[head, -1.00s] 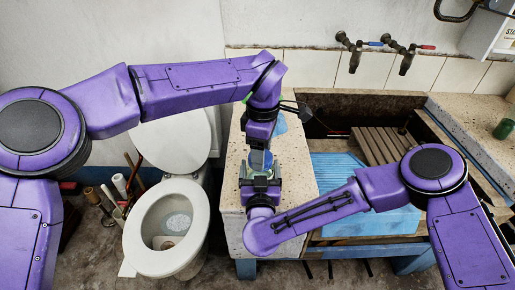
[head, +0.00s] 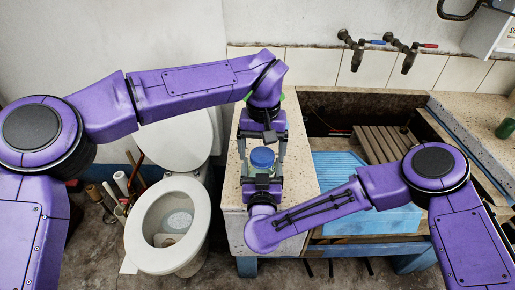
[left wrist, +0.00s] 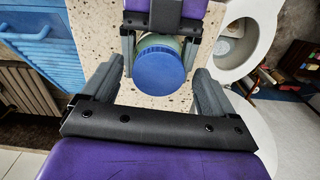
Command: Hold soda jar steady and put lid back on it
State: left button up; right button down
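The soda jar (left wrist: 161,93) is greenish glass and stands upright on the speckled stone ledge. The blue lid (head: 262,157) sits on its mouth and looks level; it also shows in the left wrist view (left wrist: 160,67). My left gripper (head: 262,145) is open just behind the lid, its fingers spread wide and apart from it. My right gripper (head: 262,172) comes from the front, with one finger on each side of the jar, and looks shut on it. Most of the jar's body is hidden under the lid and between the fingers.
A toilet (head: 168,226) stands left of the ledge (head: 232,200). Two taps (head: 410,55) are on the back wall. A green item (head: 506,128) stands at far right.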

pick_arm(q)
jog(key=shift+r, duration=2.25)
jog(key=shift+c, duration=0.4)
